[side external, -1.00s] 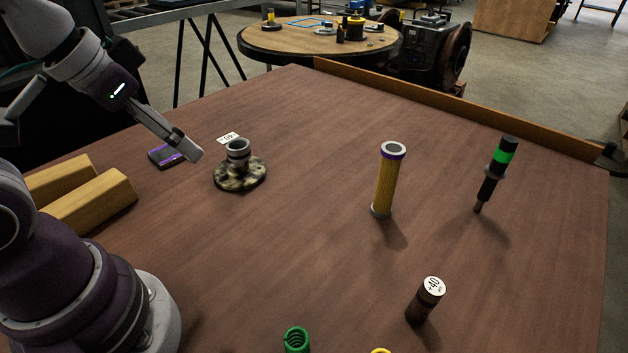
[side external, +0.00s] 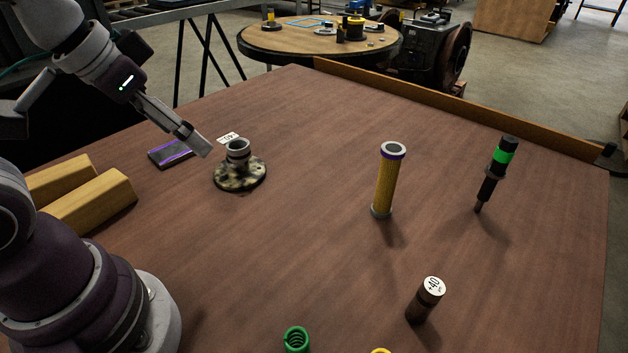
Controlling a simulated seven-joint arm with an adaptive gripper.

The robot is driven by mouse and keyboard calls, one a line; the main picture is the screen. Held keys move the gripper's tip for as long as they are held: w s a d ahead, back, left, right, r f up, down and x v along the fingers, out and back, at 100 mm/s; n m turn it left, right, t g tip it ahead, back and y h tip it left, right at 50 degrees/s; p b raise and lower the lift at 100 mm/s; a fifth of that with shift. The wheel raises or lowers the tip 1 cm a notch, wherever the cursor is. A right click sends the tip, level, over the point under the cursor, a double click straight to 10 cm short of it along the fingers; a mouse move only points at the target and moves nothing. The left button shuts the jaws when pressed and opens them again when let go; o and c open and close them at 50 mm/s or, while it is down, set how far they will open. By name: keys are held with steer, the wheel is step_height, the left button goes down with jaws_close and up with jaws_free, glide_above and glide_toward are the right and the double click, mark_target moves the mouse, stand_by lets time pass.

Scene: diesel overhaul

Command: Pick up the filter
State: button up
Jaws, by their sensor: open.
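The filter (side external: 386,183) is a tall yellow cylinder with a purple band and a grey ring at its open top. It stands upright on the brown table, right of centre. My gripper (side external: 203,148) is at the upper left, above the table and well left of the filter. It looks empty. It hangs close to the left of a mottled flanged part (side external: 240,175) with a grey collar. The gap between its fingers is hard to see from this side.
A black and green injector-like part (side external: 497,170) stands right of the filter. A dark cylinder marked 40 (side external: 425,300) and a green spring (side external: 297,340) are in front. Wooden blocks (side external: 90,205) lie left. A wooden rail (side external: 450,105) edges the back. Table around the filter is clear.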

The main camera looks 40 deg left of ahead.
steer(key=w+d+r, duration=0.1)
steer(key=w+d, duration=0.2)
steer(key=w, duration=0.4)
glide_toward(390, 166)
steer(key=a+f, duration=0.2)
steer(key=shift+t, duration=0.5)
steer(key=x, duration=0.3)
steer(key=d+x, duration=0.1)
steer(key=x, duration=0.6)
steer(key=shift+w+d, duration=0.15)
steer(key=shift+w, duration=0.3)
steer(key=shift+r, duration=0.1)
steer(key=shift+c, duration=0.3)
jaws_close()
